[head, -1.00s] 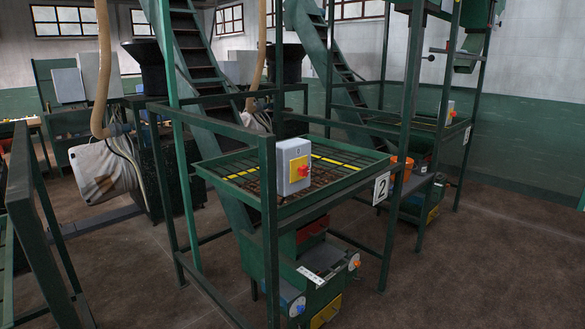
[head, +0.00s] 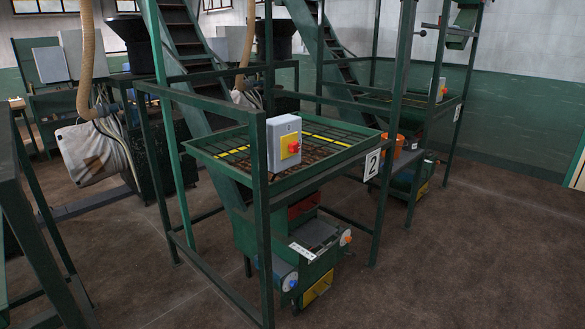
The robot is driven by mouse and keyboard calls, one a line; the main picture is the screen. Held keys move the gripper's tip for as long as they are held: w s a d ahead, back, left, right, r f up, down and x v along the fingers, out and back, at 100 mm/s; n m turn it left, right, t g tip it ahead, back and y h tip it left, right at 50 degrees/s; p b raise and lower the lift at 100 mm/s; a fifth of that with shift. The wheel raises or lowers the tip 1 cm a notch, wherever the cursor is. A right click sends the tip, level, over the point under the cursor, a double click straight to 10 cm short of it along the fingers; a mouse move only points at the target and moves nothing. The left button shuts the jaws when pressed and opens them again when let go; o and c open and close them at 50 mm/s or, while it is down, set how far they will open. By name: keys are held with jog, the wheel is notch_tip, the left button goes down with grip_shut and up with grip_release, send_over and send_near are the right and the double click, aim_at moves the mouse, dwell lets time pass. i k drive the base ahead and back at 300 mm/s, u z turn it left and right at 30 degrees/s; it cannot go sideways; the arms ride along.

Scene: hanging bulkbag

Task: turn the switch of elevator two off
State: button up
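Elevator two is the green frame with a mesh-topped tray (head: 215,149) and a white plate marked 2 (head: 372,164) at its right corner. Its switch box (head: 282,150) is grey and is mounted on the near green post. A red knob (head: 293,147) sits on a yellow plate on the box's right-hand face. The knob is too small to tell which way it is turned. My gripper is not in view.
A second similar elevator with its own switch box (head: 441,90) stands behind at the right. A white bulk bag (head: 92,150) hangs at the left. Green frame bars (head: 30,220) stand close at the left. Brown floor (head: 440,260) is clear at the front right.

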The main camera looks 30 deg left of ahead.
aim_at(294, 147)
jog(key=k, duration=0.5)
jog(key=u, duration=1.25)
jog(key=i, duration=0.55)
jog(key=z, duration=0.4)
